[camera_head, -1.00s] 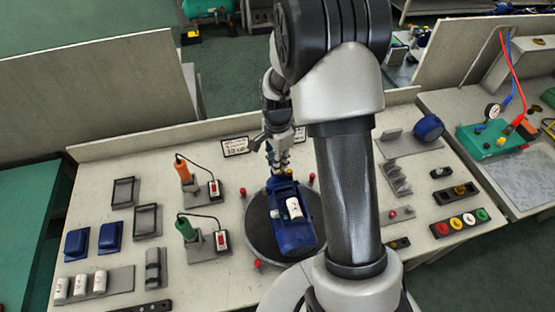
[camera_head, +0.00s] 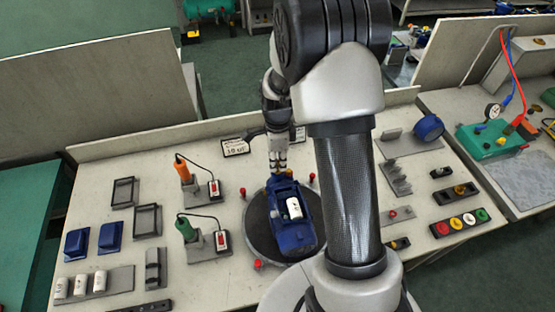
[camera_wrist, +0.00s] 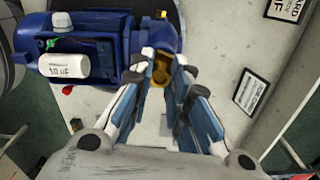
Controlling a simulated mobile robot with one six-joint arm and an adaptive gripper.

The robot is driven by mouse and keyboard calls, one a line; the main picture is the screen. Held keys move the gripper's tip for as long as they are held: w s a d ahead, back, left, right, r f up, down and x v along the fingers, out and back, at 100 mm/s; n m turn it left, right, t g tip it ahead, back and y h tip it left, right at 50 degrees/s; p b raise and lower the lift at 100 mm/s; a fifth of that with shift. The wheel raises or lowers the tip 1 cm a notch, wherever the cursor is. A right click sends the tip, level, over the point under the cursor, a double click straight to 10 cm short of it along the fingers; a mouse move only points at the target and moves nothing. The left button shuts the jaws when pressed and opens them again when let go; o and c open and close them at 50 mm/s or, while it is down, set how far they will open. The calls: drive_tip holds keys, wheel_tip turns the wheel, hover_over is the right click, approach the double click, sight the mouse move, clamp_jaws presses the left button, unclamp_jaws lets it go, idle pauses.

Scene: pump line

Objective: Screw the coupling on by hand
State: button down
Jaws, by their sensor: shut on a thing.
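The blue pump (camera_head: 285,236) lies on a dark round turntable (camera_head: 259,240) in the middle of the bench. A white capacitor marked 10 uF is on its top; it also shows in the wrist view (camera_wrist: 68,65). My gripper (camera_head: 278,170) points down at the far end of the pump. In the wrist view my gripper (camera_wrist: 165,62) has its blue-padded fingers on both sides of a brass-coloured part, seemingly the coupling (camera_wrist: 157,76), at the pump's end. The fingers hide much of it, and its thread is not visible.
Red knobs (camera_head: 312,177) stand around the turntable. Two hand tools, orange (camera_head: 182,168) and green (camera_head: 186,229), stand on the left with blue covers (camera_head: 110,237) and white capacitors (camera_head: 100,281). A label card (camera_head: 235,147) lies behind. Blocks and coloured buttons (camera_head: 461,222) are on the right.

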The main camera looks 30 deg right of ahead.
drive_tip(key=shift+m, duration=0.8)
drive_tip(key=m, duration=0.3)
drive_tip(key=c, duration=1.6)
unclamp_jaws()
drive_tip(key=n, duration=0.3)
drive_tip(key=shift+n, duration=1.8)
